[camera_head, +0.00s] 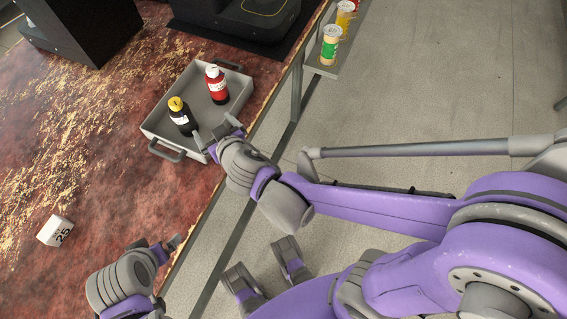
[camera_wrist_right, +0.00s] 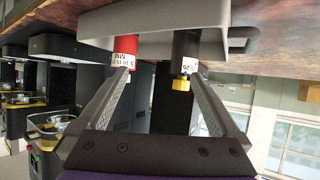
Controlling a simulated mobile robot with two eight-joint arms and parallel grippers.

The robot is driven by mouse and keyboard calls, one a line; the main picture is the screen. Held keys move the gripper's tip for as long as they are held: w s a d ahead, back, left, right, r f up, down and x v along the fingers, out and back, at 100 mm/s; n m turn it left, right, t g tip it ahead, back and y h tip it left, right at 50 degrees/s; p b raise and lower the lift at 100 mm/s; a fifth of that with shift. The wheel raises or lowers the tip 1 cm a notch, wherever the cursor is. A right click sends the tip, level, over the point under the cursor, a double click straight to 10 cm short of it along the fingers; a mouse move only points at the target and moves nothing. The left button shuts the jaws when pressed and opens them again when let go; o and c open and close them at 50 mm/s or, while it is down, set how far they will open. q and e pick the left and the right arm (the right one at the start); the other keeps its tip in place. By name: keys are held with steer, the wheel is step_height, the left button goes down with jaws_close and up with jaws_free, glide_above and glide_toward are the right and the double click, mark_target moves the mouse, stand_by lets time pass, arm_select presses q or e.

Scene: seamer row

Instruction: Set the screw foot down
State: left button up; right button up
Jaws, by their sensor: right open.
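A grey tray (camera_head: 160,124) holds a red piece (camera_head: 217,88) with a white label and a black piece (camera_head: 182,115) with a yellow top. Both stand in it, apart from each other. I cannot tell which is the screw foot. My right gripper (camera_head: 217,132) is open and empty at the tray's near right corner. In the right wrist view the red piece (camera_wrist_right: 124,52) and black piece (camera_wrist_right: 186,50) appear beyond the spread fingertips, neither gripped. My left gripper (camera_head: 165,252) is at the lower left, over the table edge; its jaw opening is unclear.
A white block marked 25 (camera_head: 55,231) lies on the red-brown table (camera_head: 100,170), which has scattered yellow specks. Dark machines stand at the back. A narrow shelf with several small jars (camera_head: 330,45) is beyond the table edge. The table between block and tray is clear.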

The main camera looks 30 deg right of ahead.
steer(key=s+d+f+m+g+h, duration=0.1)
steer(key=s+d+f+g+h, duration=0.15)
steer(key=s+d, duration=0.55)
arm_select(q)
steer(key=shift+s, duration=0.1)
arm_select(e)
steer(key=s+d+f+g+y, duration=0.1)
steer(key=s+d+g, duration=0.1)
steer(key=s, duration=0.3)
steer(key=s+d+f+g+y, duration=0.1)
steer(key=s+g, duration=0.2)
steer(key=s, duration=0.3)
steer(key=shift+s+d, duration=0.25)
steer(key=shift+d, duration=0.1)
stand_by(0.7)
arm_select(q)
step_height(320, 180, up, 11)
steer(key=w+p, duration=0.1)
steer(key=p, duration=0.9)
steer(key=shift+w+r+t, duration=0.2)
steer(key=shift+w+t, duration=0.1)
arm_select(e)
step_height(320, 180, up, 11)
steer(key=w, duration=0.1)
steer(key=shift+w+r, duration=0.15)
steer(key=shift+w, duration=0.15)
